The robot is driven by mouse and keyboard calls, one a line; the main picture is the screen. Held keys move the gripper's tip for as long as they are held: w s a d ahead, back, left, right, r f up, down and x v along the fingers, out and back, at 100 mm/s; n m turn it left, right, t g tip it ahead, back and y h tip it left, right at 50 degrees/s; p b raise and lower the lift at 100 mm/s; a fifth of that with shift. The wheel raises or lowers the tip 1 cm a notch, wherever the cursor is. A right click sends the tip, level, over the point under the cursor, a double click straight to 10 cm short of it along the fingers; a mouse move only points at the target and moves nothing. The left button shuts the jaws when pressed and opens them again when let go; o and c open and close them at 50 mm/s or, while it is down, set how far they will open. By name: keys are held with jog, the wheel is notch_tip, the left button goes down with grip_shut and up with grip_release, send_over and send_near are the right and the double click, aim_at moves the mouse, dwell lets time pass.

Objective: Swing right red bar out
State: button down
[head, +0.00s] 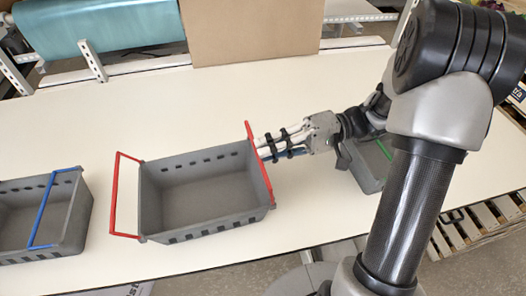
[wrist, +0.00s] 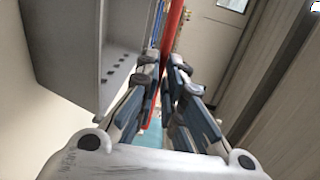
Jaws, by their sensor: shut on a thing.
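The grey crate (head: 158,222) in the middle of the table has two red bars. The left red bar (head: 114,190) is swung out past the crate's left end. The right red bar (head: 266,182) stands at the crate's right end, close along its rim. My gripper (head: 260,148) reaches it from the right and is shut on it near its upper part. In the wrist view the right red bar (wrist: 173,28) runs between the fingertips of my gripper (wrist: 164,65), beside the grey crate wall (wrist: 80,50). The fingers hide part of the bar.
A grey crate with a blue bar (head: 52,212) stands at the left. Another crate with a green bar (head: 368,170) is at the right, partly hidden by my arm. A cardboard box (head: 250,30) and a teal roll (head: 95,25) are behind the table (head: 150,100).

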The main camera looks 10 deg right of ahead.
jog(key=shift+d+f+y+b, duration=0.3)
jog(key=shift+d+y+b, duration=0.15)
jog(key=shift+y, duration=0.55)
jog(key=c, duration=1.7)
grip_release()
notch_tip(320, 180, up, 10)
jog(key=shift+r, duration=0.1)
